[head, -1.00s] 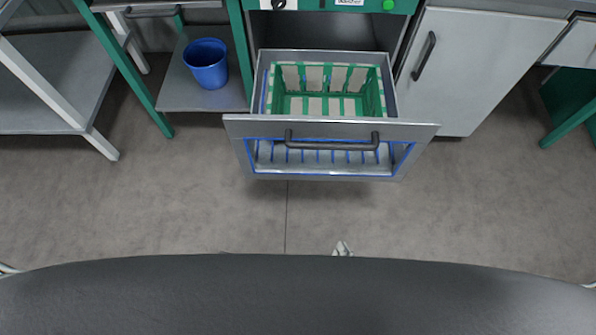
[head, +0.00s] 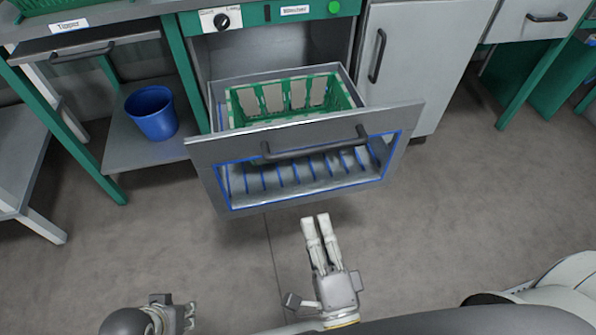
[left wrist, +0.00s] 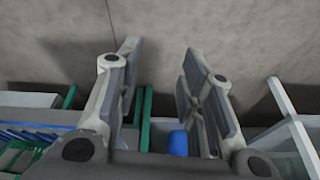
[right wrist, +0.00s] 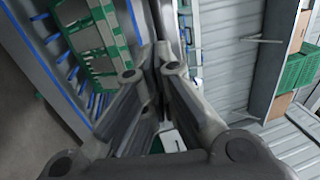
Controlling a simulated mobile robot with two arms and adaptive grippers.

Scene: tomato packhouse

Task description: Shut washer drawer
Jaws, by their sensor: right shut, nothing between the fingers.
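The washer drawer (head: 228,152) stands pulled out from under the washer's green panel (head: 262,14), with its grey bar handle (head: 315,144) facing me. A green slatted crate (head: 345,95) sits inside the drawer; it also shows in the right wrist view (right wrist: 95,32). My right gripper (head: 317,218) is shut and empty, just in front of and below the drawer front, apart from it in the head view. My left gripper (left wrist: 160,52) is open and empty; only part of it shows at the bottom left of the head view (head: 176,314).
A blue bucket (head: 152,114) stands on a low shelf left of the washer. A grey cabinet door (head: 425,60) with a vertical handle is right of the drawer. A grey side table (head: 18,165) is at the far left. The floor (head: 440,225) before the drawer is open.

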